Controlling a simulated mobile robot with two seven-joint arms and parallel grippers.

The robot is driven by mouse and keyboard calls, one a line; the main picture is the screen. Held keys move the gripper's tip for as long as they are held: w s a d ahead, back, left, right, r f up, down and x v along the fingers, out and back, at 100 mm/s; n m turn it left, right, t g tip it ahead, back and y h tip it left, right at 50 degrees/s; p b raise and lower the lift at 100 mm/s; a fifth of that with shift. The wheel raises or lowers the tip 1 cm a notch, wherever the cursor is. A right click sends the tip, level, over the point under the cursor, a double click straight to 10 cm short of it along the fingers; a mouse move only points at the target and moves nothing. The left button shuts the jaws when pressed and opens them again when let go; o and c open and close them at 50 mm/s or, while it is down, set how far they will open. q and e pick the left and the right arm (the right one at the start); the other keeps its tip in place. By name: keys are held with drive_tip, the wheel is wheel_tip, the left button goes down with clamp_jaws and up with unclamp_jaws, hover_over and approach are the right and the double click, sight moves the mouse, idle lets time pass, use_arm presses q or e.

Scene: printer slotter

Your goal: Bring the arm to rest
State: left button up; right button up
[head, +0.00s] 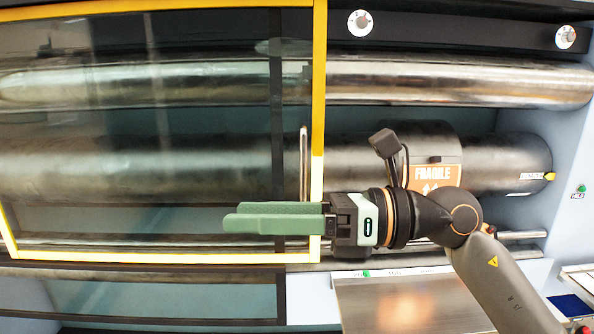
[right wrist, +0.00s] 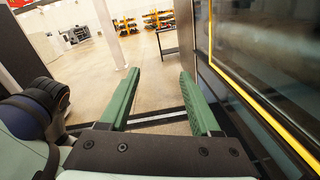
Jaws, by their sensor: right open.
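My right gripper (head: 276,217) is in the head view, its arm coming in from the lower right. Its green fingers point left, in front of the yellow-framed glass door (head: 319,130). The right wrist view shows the two green fingers (right wrist: 158,102) apart with nothing between them; floor shows through the gap. In that view the door's yellow edge (right wrist: 255,97) runs close along the right side of the gripper. I cannot tell whether the gripper touches the door. My left gripper is not in view.
Behind the arm is a dark roller (head: 500,163) with an orange "FRAGILE" label (head: 433,176). A shiny roller (head: 450,82) runs above it. Two knobs (head: 360,23) sit on the top panel. The right wrist view shows open floor (right wrist: 165,70) and distant shelves (right wrist: 165,18).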

drive_tip(key=w+d+f+n+t+h+p, duration=0.1)
drive_tip(key=w+d+f+n+t+h, duration=0.2)
drive_tip(key=d+f+n+t, duration=0.5)
drive_tip(key=w+d+f+n+t+h, duration=0.2)
drive_tip(key=f+n+t+h, duration=0.15)
drive_tip(key=f+n, duration=0.9)
drive_tip(key=w+d+f+n+t+h+p, duration=0.1)
drive_tip(key=w+d+f+n+t+h, duration=0.35)
drive_tip(key=n, duration=0.85)
drive_tip(key=s+d+f+m+g+h, duration=0.2)
drive_tip(key=s+f+m, duration=0.3)
drive_tip(key=s+f, duration=0.6)
drive_tip(key=s+d+f+m+g+h, duration=0.2)
drive_tip(key=s+d+f+m+g, duration=0.2)
drive_tip(key=s+f, duration=0.7)
wheel_tip(320, 180, down, 8)
drive_tip(key=shift+s+d+r+m+g+h+p, duration=0.2)
drive_tip(key=shift+d+m+g+h+p, duration=0.15)
drive_tip(key=shift+m+g, duration=0.25)
drive_tip(key=shift+w+a, duration=0.1)
